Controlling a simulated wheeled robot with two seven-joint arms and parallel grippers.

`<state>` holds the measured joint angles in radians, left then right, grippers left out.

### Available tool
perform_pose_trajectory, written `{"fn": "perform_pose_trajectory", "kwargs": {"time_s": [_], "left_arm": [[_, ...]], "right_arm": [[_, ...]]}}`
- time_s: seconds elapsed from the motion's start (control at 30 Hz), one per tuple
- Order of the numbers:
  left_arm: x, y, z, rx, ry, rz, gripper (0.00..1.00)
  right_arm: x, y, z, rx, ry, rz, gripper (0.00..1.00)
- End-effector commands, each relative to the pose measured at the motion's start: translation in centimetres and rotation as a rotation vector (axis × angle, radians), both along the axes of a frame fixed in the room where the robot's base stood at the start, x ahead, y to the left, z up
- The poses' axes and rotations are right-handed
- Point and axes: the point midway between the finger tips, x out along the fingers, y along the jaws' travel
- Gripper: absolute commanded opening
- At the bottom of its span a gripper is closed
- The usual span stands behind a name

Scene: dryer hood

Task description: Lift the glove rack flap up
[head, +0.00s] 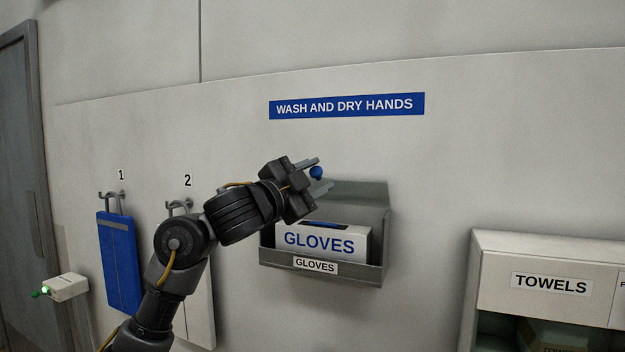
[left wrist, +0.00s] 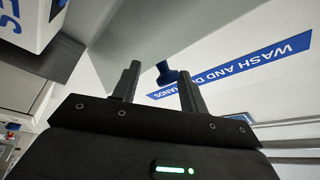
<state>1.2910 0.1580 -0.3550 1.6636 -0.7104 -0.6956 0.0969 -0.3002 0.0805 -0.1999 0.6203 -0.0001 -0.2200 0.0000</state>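The grey glove rack (head: 372,271) is fixed to the wall and holds a white box marked GLOVES (head: 362,243). Its grey flap (head: 362,188) appears raised above the box, whose front is exposed; its exact angle is hard to tell. In the left wrist view the flap (left wrist: 150,28) spans the top. A blue knob (head: 316,173) sits at the flap's edge. My left gripper (head: 325,174) is open, with its fingers apart around the knob. The left wrist view shows the knob (left wrist: 165,72) between the fingers, with no clear grip. My right gripper is not in view.
A blue apron (head: 117,262) and a pale one hang on hooks at the left. A towels unit (head: 495,268) juts out at the lower right. A small box with a green light (head: 66,287) is at the far left.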

Motion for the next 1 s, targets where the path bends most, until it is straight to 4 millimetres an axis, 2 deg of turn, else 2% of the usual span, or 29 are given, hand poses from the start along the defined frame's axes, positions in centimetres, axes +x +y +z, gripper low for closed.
{"fn": "perform_pose_trajectory", "kwargs": {"time_s": [0.47, 0.77, 1.0], "left_arm": [[-0.2, 0.5, -0.5, 0.003, 0.003, 0.005, 0.43], [-4.4, 3.7, -1.8, 0.005, -0.002, 0.008, 0.43], [-7.4, 6.0, -2.5, 0.004, 0.000, 0.005, 0.43]], "right_arm": [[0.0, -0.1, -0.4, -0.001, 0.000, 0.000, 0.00], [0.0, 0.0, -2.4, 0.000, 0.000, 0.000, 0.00], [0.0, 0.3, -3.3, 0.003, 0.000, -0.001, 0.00]]}}
